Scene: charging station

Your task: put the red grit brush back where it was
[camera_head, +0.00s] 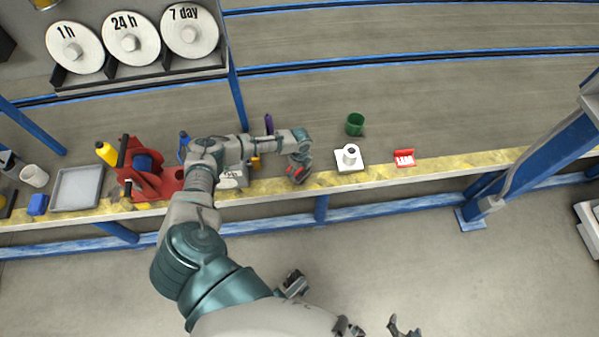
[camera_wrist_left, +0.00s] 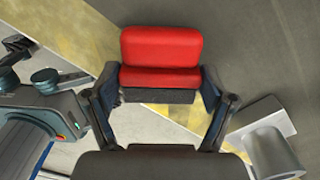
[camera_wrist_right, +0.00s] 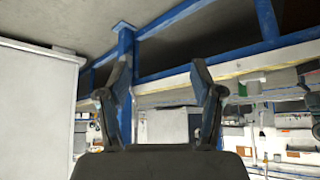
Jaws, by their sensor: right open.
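The red grit brush (camera_wrist_left: 160,55) is a red block with a dark grey lower layer. It sits between the fingertips of my left gripper (camera_wrist_left: 160,97), whose pads press on its sides. In the head view my left gripper (camera_head: 298,172) is over the yellow-marked front edge of the counter, with red showing at its tip. I cannot tell how high the brush is above the counter. A second red item (camera_head: 404,158) with white markings lies further right on the counter. My right gripper (camera_wrist_right: 163,90) is open and empty, away from the counter.
A white plate with an upright cylinder (camera_head: 349,157) stands just right of my left gripper. A green cup (camera_head: 354,124) is behind it. A red machine (camera_head: 150,175), a yellow bottle (camera_head: 106,152) and a grey tray (camera_head: 78,188) stand at the left.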

